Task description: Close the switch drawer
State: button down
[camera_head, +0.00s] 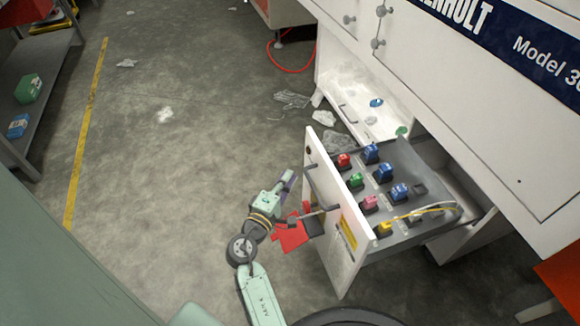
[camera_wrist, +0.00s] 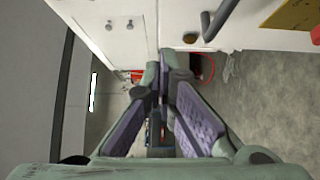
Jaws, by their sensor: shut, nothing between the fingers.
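The switch drawer (camera_head: 345,272) stands pulled out of the white cabinet, holding several red, blue, green, pink and yellow switch blocks. Its white front has dark bar handles and a yellow label. My gripper (camera_head: 289,177) is to the left of the drawer front, near its upper handle (camera_head: 310,167); contact cannot be told. In the wrist view, the gripper fingers (camera_wrist: 167,62) come together at the tips with nothing between them. The white drawer front (camera_wrist: 255,38) with a handle and yellow label shows beyond the tips at the upper right.
The white cabinet (camera_head: 475,105) stands behind the drawer. A red cloth-like piece (camera_head: 291,238) lies on the floor beyond my arm. Crumpled plastic (camera_head: 292,98) and a red hose (camera_head: 285,67) lie farther back. The floor left of the drawer is mostly clear.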

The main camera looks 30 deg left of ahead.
jog(key=p, duration=0.2)
send_near(317, 147)
jog(key=a, duration=0.3)
jog(key=w, duration=0.1)
jog(key=w+d, duration=0.1)
jog(key=w, duration=0.2)
jog(key=shift+d+p, duration=0.3)
jog(key=shift+p, duration=0.1)
jog(key=shift+w+d, duration=0.35)
